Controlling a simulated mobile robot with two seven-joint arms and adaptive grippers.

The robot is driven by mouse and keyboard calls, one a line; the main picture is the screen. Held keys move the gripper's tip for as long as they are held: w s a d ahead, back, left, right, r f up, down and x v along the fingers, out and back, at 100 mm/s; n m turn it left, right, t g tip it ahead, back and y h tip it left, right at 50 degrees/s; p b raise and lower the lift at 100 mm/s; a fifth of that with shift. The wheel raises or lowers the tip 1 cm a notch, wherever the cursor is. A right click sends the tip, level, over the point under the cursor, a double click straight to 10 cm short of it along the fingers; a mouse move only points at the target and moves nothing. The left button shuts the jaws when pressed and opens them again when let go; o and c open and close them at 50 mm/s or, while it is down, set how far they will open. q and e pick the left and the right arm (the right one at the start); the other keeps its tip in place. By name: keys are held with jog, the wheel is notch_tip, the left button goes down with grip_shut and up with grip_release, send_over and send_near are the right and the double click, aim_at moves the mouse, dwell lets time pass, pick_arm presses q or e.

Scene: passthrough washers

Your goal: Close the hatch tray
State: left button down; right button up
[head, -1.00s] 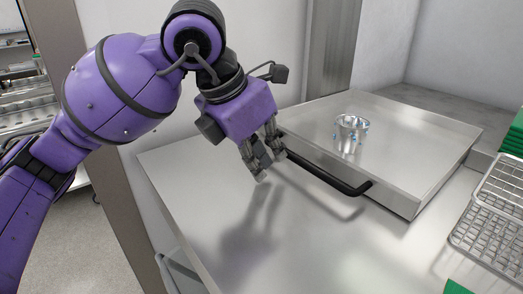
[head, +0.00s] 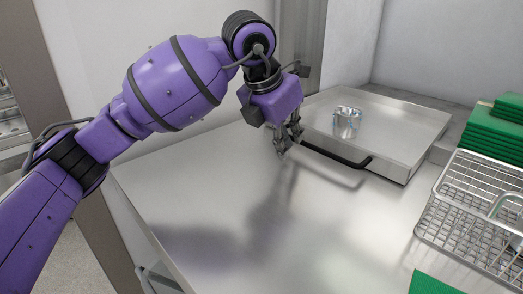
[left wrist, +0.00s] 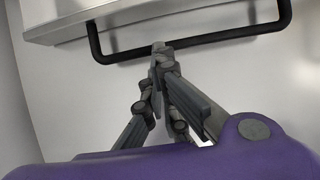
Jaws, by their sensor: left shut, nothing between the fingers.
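The hatch tray (head: 400,124) is a flat metal box with a black bar handle (head: 338,155) along its front. It sits at the back of the metal counter, partly in the wall opening. A small shiny metal cup (head: 346,122) stands on its top. My left gripper (head: 283,150) is shut and empty, at the left end of the handle. In the left wrist view the closed fingertips (left wrist: 160,48) are at the black handle (left wrist: 205,39), near its middle in that picture; I cannot tell whether they touch it. My right gripper is not in view.
Wire baskets (head: 470,205) stand on the counter at the right, with a stack of green folded cloths (head: 497,125) behind them. Another green piece (head: 440,284) lies at the front right. The counter's middle (head: 330,230) is clear.

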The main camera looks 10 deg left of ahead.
pick_arm(q)
jog(key=w+d, duration=0.2)
jog(key=w, duration=0.1)
jog(key=w+d, duration=0.3)
jog(key=w, duration=0.1)
jog(key=w+d, duration=0.2)
jog(key=w, duration=0.2)
jog(key=shift+d+f+p, duration=0.15)
jog(key=shift+d+p, duration=0.1)
jog(key=shift+p, duration=0.15)
